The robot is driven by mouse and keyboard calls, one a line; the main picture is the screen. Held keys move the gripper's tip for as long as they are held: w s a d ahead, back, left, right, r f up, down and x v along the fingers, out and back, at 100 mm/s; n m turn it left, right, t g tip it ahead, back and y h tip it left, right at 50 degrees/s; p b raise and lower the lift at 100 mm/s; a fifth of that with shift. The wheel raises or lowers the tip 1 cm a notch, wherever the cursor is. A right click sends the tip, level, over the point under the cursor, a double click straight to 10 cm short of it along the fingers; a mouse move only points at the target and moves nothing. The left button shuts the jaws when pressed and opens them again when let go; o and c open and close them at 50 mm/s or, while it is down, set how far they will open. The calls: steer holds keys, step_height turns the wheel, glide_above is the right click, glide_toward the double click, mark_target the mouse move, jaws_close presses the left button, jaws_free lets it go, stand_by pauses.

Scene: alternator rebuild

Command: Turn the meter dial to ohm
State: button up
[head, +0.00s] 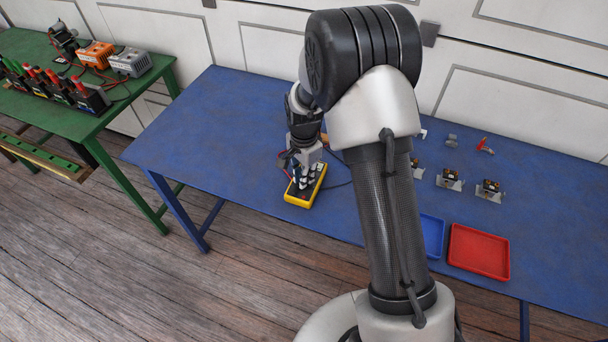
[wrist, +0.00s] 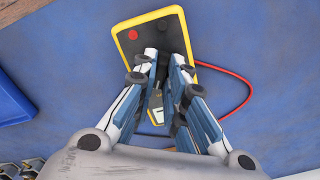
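The yellow-edged meter (head: 290,198) lies on the blue table, below my gripper (head: 303,182). In the wrist view the meter (wrist: 122,52) shows a dark face with a red round jack and a black one at its far end. My gripper (wrist: 165,62) points down onto the middle of the face, its two fingers close together with a narrow gap between the tips. The dial is hidden by the fingers, so its setting and whether they grip it cannot be told. Part of the display shows between the fingers.
A red lead (wrist: 248,88) and a dark lead run beside the meter. A blue tray (head: 432,238) and a red tray (head: 480,268) sit at the table's front, right of my arm. Small parts (head: 449,181) stand behind them. The table's left part is clear.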

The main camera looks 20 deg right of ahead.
steer(key=o, duration=0.3)
steer(key=shift+o, duration=0.2)
step_height(320, 180, up, 12)
stand_by(0.5)
stand_by(0.3)
steer(key=s+r+n+t, duration=0.2)
steer(key=s+r+n, duration=0.5)
steer(key=s+r, duration=0.7)
steer(key=s+n+t, duration=0.2)
steer(key=s+n, duration=0.4)
steer(key=s, duration=0.8)
steer(key=shift+r+t+b, duration=0.3)
steer(key=shift+r+b, duration=0.05)
steer(key=shift+r, duration=0.05)
